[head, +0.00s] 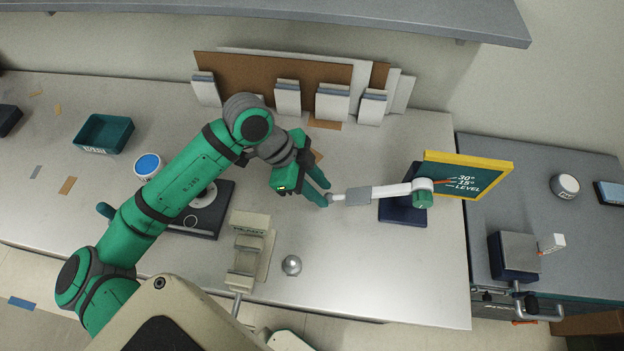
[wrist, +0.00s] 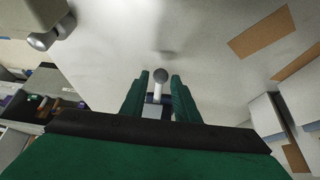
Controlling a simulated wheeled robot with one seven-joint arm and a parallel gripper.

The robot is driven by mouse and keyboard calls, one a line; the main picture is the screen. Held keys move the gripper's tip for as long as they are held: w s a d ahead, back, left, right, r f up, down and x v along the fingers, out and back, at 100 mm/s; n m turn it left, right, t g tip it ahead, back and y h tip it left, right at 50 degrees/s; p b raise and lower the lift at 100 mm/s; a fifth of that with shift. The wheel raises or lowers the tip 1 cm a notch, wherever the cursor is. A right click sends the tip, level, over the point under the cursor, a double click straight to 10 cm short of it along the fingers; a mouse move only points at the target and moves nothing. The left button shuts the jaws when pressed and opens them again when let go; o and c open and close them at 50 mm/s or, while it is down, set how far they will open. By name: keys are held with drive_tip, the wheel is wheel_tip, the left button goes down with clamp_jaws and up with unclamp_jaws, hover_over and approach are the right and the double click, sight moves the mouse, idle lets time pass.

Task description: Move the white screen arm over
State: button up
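The white screen arm (head: 391,190) reaches left from a green pivot (head: 422,194) on a dark blue base (head: 398,211). It has a grey sleeve and a small ball tip (head: 329,197). My gripper (head: 325,191) is at this tip end. In the wrist view the ball tip (wrist: 160,75) shows between my two green fingers (wrist: 159,92), with a gap on each side, so the gripper looks open. Behind the pivot stands a green board (head: 470,177) with a yellow edge, marked 30°, 15° and LEVEL. A red pointer (head: 443,182) lies close to the 15° mark.
A beige stand (head: 248,245) and a metal ball (head: 291,265) are in front of my gripper. White blocks and brown panels (head: 287,96) line the back. A teal tray (head: 104,133) and a blue-topped tub (head: 148,165) are left. The counter right of the metal ball is clear.

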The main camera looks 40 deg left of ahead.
drive_tip(key=shift+x, duration=1.2)
drive_tip(key=shift+r, duration=0.15)
drive_tip(key=c, duration=0.4)
drive_tip(key=shift+w+d+r+v, duration=0.1)
drive_tip(key=shift+v, duration=0.95)
drive_tip(key=shift+w+d+r+v, duration=0.1)
drive_tip(key=shift+d+v, duration=0.05)
drive_tip(key=shift+v, duration=0.95)
drive_tip(key=shift+w+d+r+v, duration=0.1)
drive_tip(key=shift+v, duration=0.95)
drive_tip(key=shift+c, duration=0.2)
drive_tip(key=shift+s+a+r, duration=0.1)
drive_tip(key=shift+s+r, duration=0.05)
drive_tip(key=shift+r, duration=1.1)
drive_tip(key=shift+s+a+r, duration=0.1)
drive_tip(key=shift+s+r, duration=0.05)
drive_tip(key=shift+r, duration=1.05)
drive_tip(key=o, duration=0.9)
